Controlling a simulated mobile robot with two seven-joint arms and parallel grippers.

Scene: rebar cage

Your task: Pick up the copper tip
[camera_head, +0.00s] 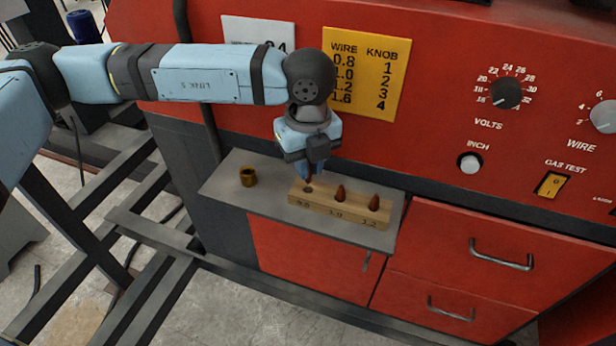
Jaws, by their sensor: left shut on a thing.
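A wooden block (322,206) with number labels on its front stands on a grey shelf (222,189). Two copper tips stand upright in it: the middle tip (340,194) and the right tip (374,203). My left gripper (308,174) points down over the block's left position, the one labelled about 0.8. My right gripper is not in view.
A small brass cup-like part (248,177) stands on the shelf left of the block. Behind rises a red machine panel (440,110) with a yellow wire-and-knob chart (365,75) and dials. Red drawers (460,255) lie below. Grey frame bars (150,225) are at left.

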